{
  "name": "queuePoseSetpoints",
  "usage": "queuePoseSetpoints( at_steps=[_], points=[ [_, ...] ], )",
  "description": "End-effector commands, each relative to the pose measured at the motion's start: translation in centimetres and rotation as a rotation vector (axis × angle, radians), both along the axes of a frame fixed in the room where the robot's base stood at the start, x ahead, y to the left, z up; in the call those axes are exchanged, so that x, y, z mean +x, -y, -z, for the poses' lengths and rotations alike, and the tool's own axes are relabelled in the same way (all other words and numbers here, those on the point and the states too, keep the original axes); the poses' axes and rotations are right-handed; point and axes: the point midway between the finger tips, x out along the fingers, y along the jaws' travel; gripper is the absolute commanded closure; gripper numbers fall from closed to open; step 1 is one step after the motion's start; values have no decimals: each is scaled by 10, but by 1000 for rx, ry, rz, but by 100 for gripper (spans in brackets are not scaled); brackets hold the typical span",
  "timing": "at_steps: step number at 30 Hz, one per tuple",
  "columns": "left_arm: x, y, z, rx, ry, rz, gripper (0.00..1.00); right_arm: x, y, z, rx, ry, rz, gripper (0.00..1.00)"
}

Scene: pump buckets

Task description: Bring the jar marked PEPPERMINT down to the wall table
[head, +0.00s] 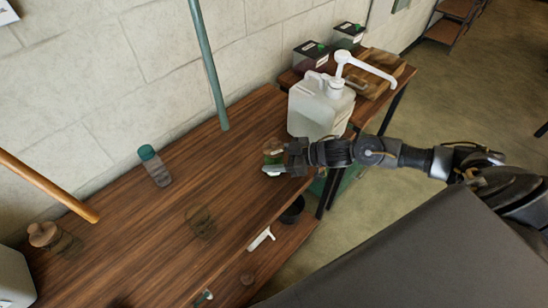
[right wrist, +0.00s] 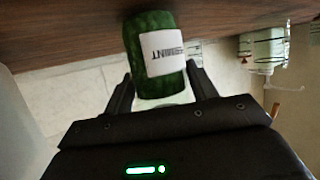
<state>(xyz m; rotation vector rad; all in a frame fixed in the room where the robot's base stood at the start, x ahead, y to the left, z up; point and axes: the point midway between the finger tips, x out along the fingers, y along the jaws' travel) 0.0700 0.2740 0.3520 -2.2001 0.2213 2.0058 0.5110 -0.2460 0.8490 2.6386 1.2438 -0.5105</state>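The green jar (right wrist: 152,48), with a white label whose visible letters fit PEPPERMINT, shows close up in the right wrist view, which looks upside down. In the head view the jar (head: 272,156) is small and partly hidden by my right gripper, above the right part of the dark wooden table (head: 170,220) along the wall. My right gripper (head: 272,168) has its fingers on both sides of the jar in the right wrist view (right wrist: 160,80) and looks shut on it. I cannot tell whether the jar's base touches the wood. My left gripper is not in view.
A white pump bucket (head: 318,108) stands just behind my right gripper. A teal-capped bottle (head: 154,166), a teal pole (head: 210,70) and a brown rod (head: 50,187) are farther left. A white-handled thing (head: 261,238) is near the table's front edge. Bare wood lies left of the jar.

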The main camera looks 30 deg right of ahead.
Motion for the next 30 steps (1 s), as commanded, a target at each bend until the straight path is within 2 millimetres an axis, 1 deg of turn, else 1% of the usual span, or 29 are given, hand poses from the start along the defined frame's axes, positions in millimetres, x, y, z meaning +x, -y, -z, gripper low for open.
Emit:
queuePoseSetpoints(
  at_steps=[1, 3, 10, 13, 17, 24, 30],
  points=[
    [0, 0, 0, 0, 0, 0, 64, 0, 0, 0, 0, 0, 0, 36],
    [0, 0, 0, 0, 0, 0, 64, 0, 0, 0, 0, 0, 0, 28],
    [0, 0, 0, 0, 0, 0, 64, 0, 0, -1, 0, 0, 0, 28],
    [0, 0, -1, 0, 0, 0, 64, 0, 1, -5, -1, 2, 0, 28],
    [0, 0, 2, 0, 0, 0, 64, -10, 14, -7, -4, 0, 1, 28],
    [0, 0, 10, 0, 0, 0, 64, -42, 50, -26, -6, -3, 1, 28],
    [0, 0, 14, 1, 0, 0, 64, -62, 74, -40, -4, -3, 0, 28]
  ],
)
